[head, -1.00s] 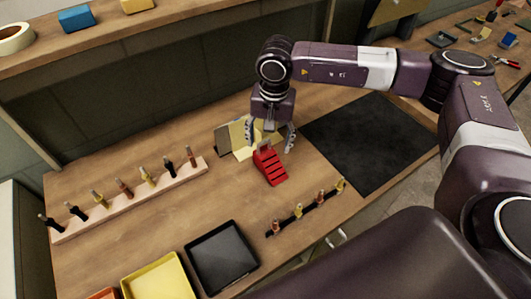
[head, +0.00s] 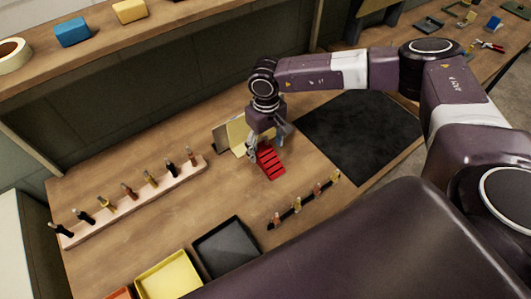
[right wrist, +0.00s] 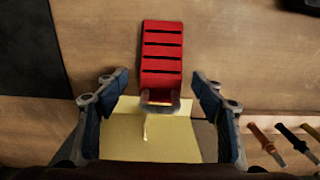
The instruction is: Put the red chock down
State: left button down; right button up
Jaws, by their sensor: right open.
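The red chock (head: 269,162), a stepped wedge with dark slots, rests on the wooden table in the head view. It also shows in the right wrist view (right wrist: 161,52), with its near end between and just beyond the fingertips. My right gripper (head: 267,147) is open above the chock's far end. In the right wrist view its two fingers (right wrist: 160,90) stand wide apart, with a gap on both sides of the chock. My left gripper is not in view.
Yellow sheets (head: 238,132) stand behind the chock. A black mat (head: 360,135) lies to the right. A pale rack (head: 140,205) of several tools is at left, a dark strip (head: 300,210) with more in front. Black (head: 226,248) and yellow (head: 170,275) trays sit at the front.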

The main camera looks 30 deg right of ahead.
aim_at(265, 151)
jog(key=shift+f+p, duration=0.5)
jog(key=shift+f, duration=1.25)
jog(key=c, duration=1.5)
jog(key=shift+w+r, duration=0.1)
jog(key=shift+c, duration=0.8)
jog(key=shift+r, duration=0.1)
